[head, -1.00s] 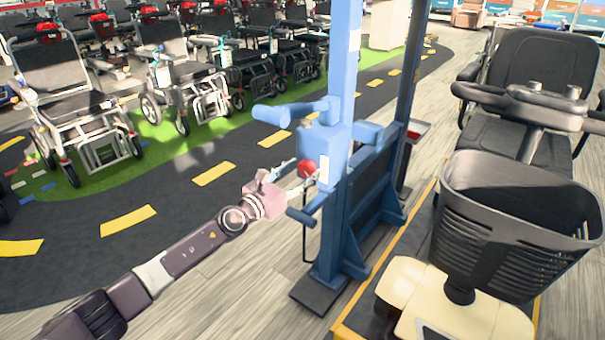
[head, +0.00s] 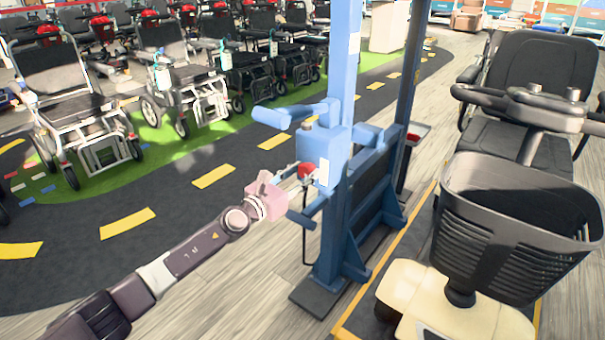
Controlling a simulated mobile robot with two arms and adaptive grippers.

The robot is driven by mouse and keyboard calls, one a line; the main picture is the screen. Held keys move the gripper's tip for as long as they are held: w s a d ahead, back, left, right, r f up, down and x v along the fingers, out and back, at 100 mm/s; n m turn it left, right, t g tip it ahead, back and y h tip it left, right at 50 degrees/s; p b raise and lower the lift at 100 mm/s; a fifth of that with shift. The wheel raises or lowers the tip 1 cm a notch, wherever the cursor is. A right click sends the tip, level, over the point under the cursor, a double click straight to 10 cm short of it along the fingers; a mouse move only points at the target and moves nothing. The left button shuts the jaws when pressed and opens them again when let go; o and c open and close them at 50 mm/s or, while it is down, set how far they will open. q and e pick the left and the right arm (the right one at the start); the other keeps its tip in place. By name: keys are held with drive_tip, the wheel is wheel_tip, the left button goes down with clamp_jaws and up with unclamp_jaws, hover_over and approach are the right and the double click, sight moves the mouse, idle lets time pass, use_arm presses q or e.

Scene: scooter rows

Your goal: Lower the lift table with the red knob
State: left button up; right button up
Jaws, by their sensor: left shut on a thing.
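The red knob (head: 306,170) sits on the side of a blue box on the blue lift post (head: 343,70). My left gripper (head: 297,172) comes in from the left and is shut on the red knob, its thin fingers at the knob's left side and partly covering it. The lift table (head: 350,318), with a yellow edge, is at the foot of the post and carries a scooter (head: 470,300) with a dark basket. My right gripper does not show.
Blue handles (head: 290,112) stick out from the post above and below the knob. A row of wheelchairs (head: 75,115) stands on green floor at the back left. The dark path with yellow dashes (head: 213,176) and wooden floor beside my arm are clear.

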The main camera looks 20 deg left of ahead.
use_arm(q)
drive_tip(key=shift+n, duration=0.3)
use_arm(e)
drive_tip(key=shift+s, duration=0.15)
use_arm(q)
drive_tip(key=shift+n, duration=0.5)
drive_tip(key=n+p, duration=0.1)
drive_tip(key=n, duration=0.2)
drive_tip(key=shift+n, duration=0.7)
drive_tip(key=n+p, duration=0.2)
drive_tip(key=n, duration=0.2)
drive_tip(key=shift+a, duration=0.1)
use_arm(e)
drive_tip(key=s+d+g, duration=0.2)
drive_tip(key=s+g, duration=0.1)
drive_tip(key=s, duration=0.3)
use_arm(q)
drive_tip(key=shift+n, duration=0.7)
drive_tip(key=n+p, duration=0.2)
drive_tip(key=n, duration=0.2)
drive_tip(key=shift+a+f+n+p, duration=0.1)
drive_tip(key=shift+n+p, duration=0.3)
drive_tip(key=shift+n, duration=0.2)
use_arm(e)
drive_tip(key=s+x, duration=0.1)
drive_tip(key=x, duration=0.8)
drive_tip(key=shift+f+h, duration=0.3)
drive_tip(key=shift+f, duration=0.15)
